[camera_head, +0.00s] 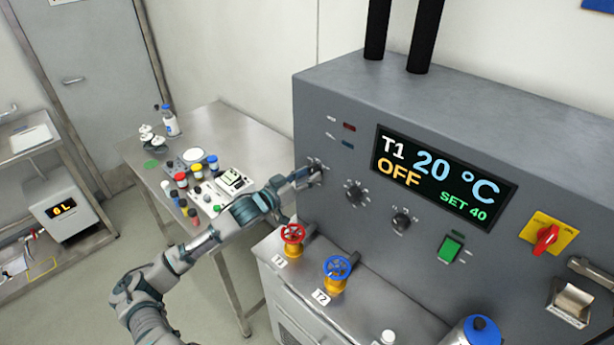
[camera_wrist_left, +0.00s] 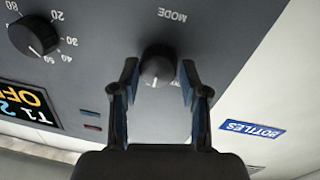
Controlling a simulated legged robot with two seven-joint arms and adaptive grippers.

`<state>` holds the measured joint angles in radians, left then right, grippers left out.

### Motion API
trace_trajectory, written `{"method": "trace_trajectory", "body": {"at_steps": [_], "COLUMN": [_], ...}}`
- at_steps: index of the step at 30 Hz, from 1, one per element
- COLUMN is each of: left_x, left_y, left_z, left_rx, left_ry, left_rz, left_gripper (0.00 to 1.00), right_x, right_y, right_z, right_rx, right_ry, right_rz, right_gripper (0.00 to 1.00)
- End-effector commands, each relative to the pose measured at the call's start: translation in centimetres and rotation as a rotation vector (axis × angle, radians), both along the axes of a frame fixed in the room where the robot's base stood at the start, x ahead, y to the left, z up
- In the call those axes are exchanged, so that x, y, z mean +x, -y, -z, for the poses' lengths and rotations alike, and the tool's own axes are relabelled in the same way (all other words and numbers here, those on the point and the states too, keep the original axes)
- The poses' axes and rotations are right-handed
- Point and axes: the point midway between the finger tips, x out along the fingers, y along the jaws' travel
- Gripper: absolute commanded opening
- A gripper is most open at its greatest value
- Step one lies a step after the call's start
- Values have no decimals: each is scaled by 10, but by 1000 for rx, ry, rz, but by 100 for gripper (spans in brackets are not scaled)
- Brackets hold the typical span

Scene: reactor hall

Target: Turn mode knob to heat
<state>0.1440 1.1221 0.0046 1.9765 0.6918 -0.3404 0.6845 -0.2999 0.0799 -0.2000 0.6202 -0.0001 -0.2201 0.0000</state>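The mode knob (camera_wrist_left: 158,66) is a dark round knob with a pale pointer line, next to the word MODE on the grey panel. In the left wrist view it sits between the two fingertips of my left gripper (camera_wrist_left: 159,82), with a small gap visible on each side. The gripper is open around it. In the head view my left gripper (camera_head: 304,177) is at the leftmost knob position and largely hides it. The display (camera_head: 440,178) reads T1 20 °C, OFF, SET 40. My right gripper is not in view.
Two more knobs (camera_head: 357,193) (camera_head: 401,220), a green switch (camera_head: 450,247) and a red switch (camera_head: 546,238) lie to the right on the panel. A cluttered side table (camera_head: 250,140) is at left.

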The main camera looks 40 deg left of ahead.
Motion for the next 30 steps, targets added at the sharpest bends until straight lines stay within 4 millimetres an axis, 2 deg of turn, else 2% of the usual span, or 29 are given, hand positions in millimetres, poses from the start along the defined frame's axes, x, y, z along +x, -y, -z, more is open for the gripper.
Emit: {"method": "trace_trajectory", "body": {"at_steps": [1, 3, 11, 17, 30], "left_x": [0, 0, 1, 1, 1], "left_y": [-1, -1, -2, -2, -2], "left_z": [0, 0, -1, -3, -5], "left_rx": [1, 1, 14, 85, 445], "left_ry": [-1, -1, 0, 12, 63], "left_rz": [-2, -3, -4, -4, -4], "left_gripper": [23, 6, 6, 6, 6], "right_x": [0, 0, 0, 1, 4], "right_y": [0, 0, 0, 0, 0], "right_z": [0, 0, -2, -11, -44], "right_rx": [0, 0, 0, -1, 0], "right_ry": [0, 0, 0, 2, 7], "right_rz": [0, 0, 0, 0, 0], "right_gripper": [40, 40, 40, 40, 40]}}
